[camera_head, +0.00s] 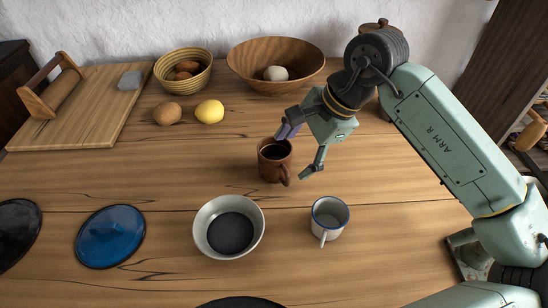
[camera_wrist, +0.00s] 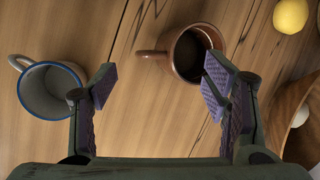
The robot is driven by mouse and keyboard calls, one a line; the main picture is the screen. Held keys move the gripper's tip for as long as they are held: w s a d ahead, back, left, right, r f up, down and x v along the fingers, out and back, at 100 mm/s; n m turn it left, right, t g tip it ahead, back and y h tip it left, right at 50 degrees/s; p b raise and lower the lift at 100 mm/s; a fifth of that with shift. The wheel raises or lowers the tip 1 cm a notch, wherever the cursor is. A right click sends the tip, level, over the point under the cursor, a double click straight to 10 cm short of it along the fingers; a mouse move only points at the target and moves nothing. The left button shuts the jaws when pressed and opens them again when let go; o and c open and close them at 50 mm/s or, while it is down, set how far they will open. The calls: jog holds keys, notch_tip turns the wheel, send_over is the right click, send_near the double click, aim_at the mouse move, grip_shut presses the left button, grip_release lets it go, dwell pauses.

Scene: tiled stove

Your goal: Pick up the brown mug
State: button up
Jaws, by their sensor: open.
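The brown mug (camera_head: 272,161) stands upright near the middle of the wooden table in the head view, with dark contents or a dark inside. Its handle points toward the front right in that view. My gripper (camera_head: 300,151) is open and empty. It hangs just above and right of the mug, with one finger behind the rim and the other to the right of it. In the wrist view the mug (camera_wrist: 190,62) lies ahead of the open gripper (camera_wrist: 158,80), nearer the right finger, which overlaps its edge. The handle points left there, toward the space between the fingers.
A white mug with a blue rim (camera_head: 329,213) and a pale bowl (camera_head: 206,209) stand in front. A lemon (camera_head: 209,111), a brown egg-shaped item (camera_head: 167,113), a woven basket (camera_head: 195,61) and a wooden bowl (camera_head: 250,57) are behind. A blue lid (camera_head: 110,236) lies left.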

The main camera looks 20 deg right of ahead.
aim_at(285, 168)
jog(key=p+x, duration=0.2)
jog(key=x, duration=0.5)
jog(key=shift+s+d+f+p, duration=0.1)
jog(key=shift+s+f+p, duration=0.1)
jog(key=shift+p, duration=0.1)
jog(key=shift+c, duration=0.4)
jog(key=c, duration=1.4)
jog(key=shift+c, duration=0.2)
jog(key=shift+r, duration=0.1)
jog(key=shift+w+r+b, duration=0.1)
jog(key=shift+r+b, duration=1.15)
jog(key=shift+r, duration=3.55)
